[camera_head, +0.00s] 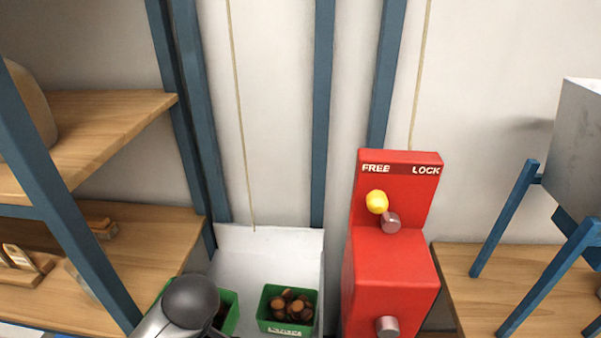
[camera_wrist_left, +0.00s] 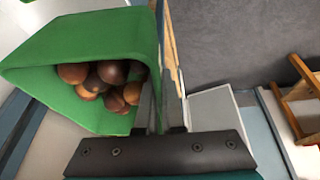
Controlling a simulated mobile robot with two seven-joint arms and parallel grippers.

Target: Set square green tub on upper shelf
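A green tub with chestnuts (camera_head: 230,312) is at the bottom of the head view, partly hidden behind my left arm. In the left wrist view a green tub (camera_wrist_left: 95,35) holds several brown chestnuts (camera_wrist_left: 105,82). My left gripper (camera_wrist_left: 160,105) is at its side wall, with the fingers close together, one on each side of the wall. I cannot tell whether this tub is lifted. A second green tub (camera_head: 287,327) with chestnuts and a label stands to the right, in the white tray. The upper shelf (camera_head: 110,115) is wooden, at the left. My right gripper is not in view.
Blue posts (camera_head: 180,110) frame the shelves. A lower wooden shelf (camera_head: 150,240) holds small wooden items. A rounded object (camera_head: 30,100) stands on the upper shelf's left. A red FREE/LOCK box (camera_head: 390,270) stands right of the white tray (camera_head: 265,245).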

